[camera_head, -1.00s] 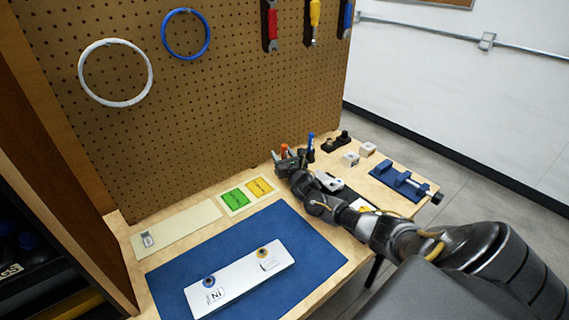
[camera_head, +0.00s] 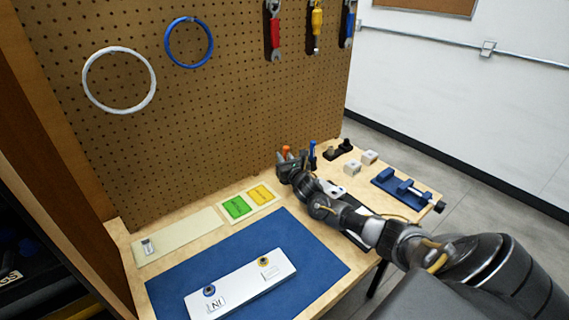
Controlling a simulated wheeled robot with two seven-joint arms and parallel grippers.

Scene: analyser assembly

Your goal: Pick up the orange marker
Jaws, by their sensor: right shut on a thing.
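The orange marker (camera_head: 286,150) stands near the back of the bench, close to the pegboard. Only its orange top shows above my right gripper (camera_head: 287,162). My right gripper is shut on the marker, and its fingers hide the lower part. A blue marker (camera_head: 312,149) stands just to the right of the gripper. My left gripper is out of view.
A blue mat (camera_head: 210,263) with a white plate (camera_head: 240,284) lies in front. Green and yellow cards (camera_head: 237,207) lie left of my right arm. A blue vise (camera_head: 396,186) and small white blocks (camera_head: 352,167) stand to the right. The pegboard (camera_head: 220,110) rises close behind.

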